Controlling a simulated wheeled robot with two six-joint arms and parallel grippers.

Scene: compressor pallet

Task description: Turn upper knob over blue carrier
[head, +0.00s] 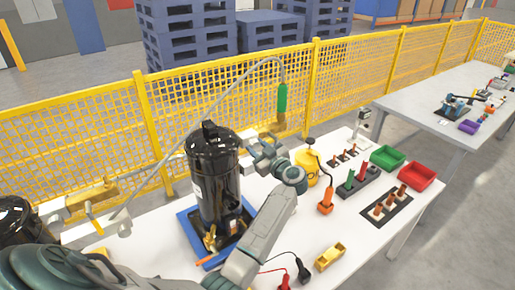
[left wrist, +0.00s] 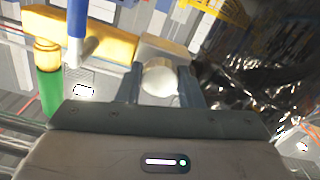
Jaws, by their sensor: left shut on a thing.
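A black, glossy compressor (head: 212,185) stands upright on the blue carrier (head: 187,228) on the white table. My left gripper (head: 256,147) is at the right side of the compressor's upper part, above the carrier. In the left wrist view, a round pale metal knob (left wrist: 158,78) sits between its two fingers, in front of a grey block, and the gripper is shut on it. The gripper and compressor hide the knob in the head view. The black compressor side (left wrist: 255,80) is close at the right of the wrist view. My right gripper is not in view.
A hose with a green sleeve (head: 282,97) arches above the gripper. A yellow canister (head: 307,167), an orange-based tool (head: 326,207), a green bin (head: 387,158) and a red bin (head: 417,177) stand to the right. A yellow mesh fence (head: 210,110) runs behind the table.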

